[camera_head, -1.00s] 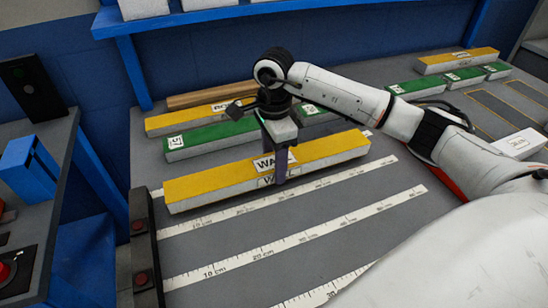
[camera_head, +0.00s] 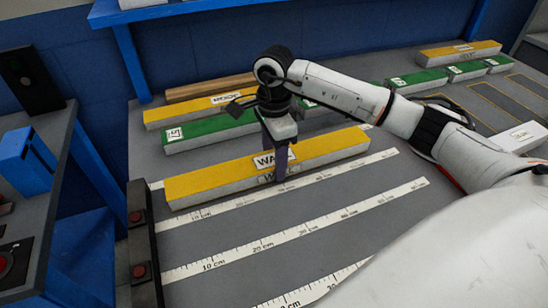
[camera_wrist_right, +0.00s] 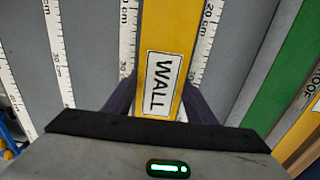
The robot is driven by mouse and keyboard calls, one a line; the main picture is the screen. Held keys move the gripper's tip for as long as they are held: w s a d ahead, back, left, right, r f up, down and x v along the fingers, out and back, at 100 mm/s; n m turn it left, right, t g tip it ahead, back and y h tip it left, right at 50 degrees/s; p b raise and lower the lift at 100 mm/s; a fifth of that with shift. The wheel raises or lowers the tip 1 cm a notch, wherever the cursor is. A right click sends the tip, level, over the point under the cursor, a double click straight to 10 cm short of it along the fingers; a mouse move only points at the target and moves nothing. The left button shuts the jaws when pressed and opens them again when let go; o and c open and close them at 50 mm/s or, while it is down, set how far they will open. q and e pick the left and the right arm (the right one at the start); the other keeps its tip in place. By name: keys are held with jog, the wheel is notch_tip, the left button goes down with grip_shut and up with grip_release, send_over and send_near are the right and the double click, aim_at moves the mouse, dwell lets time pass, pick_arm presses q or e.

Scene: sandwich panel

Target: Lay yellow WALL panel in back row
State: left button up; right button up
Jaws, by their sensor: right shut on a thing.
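The yellow WALL panel (camera_head: 325,146) is a long bar with a yellow top, pale sides and a WALL label. My right gripper (camera_head: 278,165) is shut across its middle, fingers on both long sides. In the right wrist view the panel (camera_wrist_right: 172,25) runs lengthwise between my right gripper's fingers (camera_wrist_right: 158,105), with a ruler strip on either side. The panel is low over the grey table, roughly parallel to the ruler strips (camera_head: 310,180). I cannot tell whether it touches the table. My left gripper is not in view.
Behind it lie a green panel (camera_head: 210,132), a yellow ROOF panel (camera_head: 185,112) and a wooden bar (camera_head: 210,88). More green panels (camera_head: 415,82) and a yellow panel (camera_head: 460,54) lie at the back right. A dark post (camera_head: 142,245) with red buttons stands at the left edge. The front ruled area is clear.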

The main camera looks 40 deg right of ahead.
jog(key=shift+f, duration=0.2)
jog(key=o, duration=1.3)
notch_tip(320, 180, up, 11)
jog(key=shift+f, duration=0.2)
